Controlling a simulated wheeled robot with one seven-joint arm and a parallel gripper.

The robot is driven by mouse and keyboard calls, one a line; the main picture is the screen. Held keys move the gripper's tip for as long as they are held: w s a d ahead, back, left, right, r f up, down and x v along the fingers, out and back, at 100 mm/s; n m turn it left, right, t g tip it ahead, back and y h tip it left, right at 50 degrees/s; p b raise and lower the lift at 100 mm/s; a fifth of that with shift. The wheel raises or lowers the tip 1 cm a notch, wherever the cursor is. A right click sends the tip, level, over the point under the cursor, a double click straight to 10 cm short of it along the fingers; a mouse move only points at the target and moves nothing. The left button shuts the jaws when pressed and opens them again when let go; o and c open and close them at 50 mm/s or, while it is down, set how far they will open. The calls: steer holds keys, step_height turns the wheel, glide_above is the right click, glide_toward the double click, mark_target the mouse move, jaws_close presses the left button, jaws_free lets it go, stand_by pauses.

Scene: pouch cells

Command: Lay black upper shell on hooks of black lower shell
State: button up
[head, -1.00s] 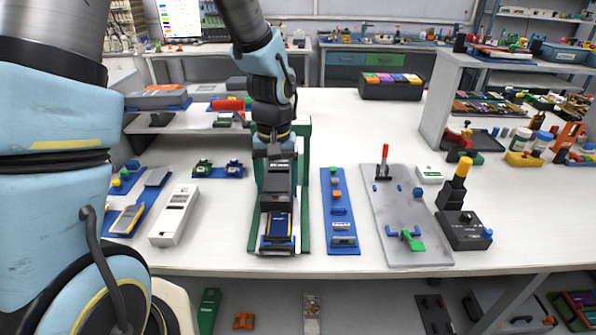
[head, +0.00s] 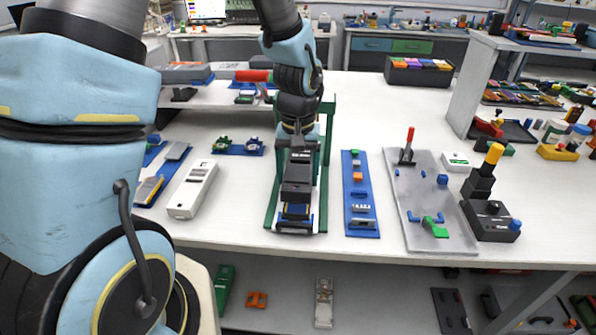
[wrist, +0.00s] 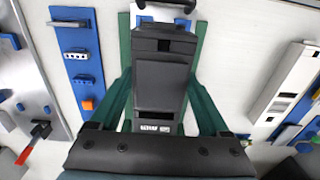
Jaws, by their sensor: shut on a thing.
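My gripper (head: 297,148) points down over the green frame (head: 325,165) and is shut on the black upper shell (head: 297,180). In the wrist view the shell (wrist: 163,85) stretches away from the dark gripper bar at the bottom. The shell lies over the black lower shell (head: 295,226), whose front end shows beyond it with a little blue and white. The lower shell's hooks are hidden under the upper shell. I cannot tell whether the two shells touch.
A blue strip with small parts (head: 361,195) stands right of the frame, then a grey plate (head: 425,225) with a red lever. A white device (head: 193,190) lies to the left. A small blue tray (head: 236,148) is behind it. Bare table shows between these.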

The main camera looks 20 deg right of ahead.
steer(key=shift+f+b, duration=0.5)
steer(key=shift+f, duration=0.45)
steer(key=shift+f+b, duration=0.55)
steer(key=shift+f, duration=0.5)
stand_by(1.2)
steer(key=o, duration=1.2)
steer(key=shift+o, duration=0.2)
step_height(320, 180, up, 11)
steer(key=shift+f+b, duration=0.1)
steer(key=shift+b, duration=0.55)
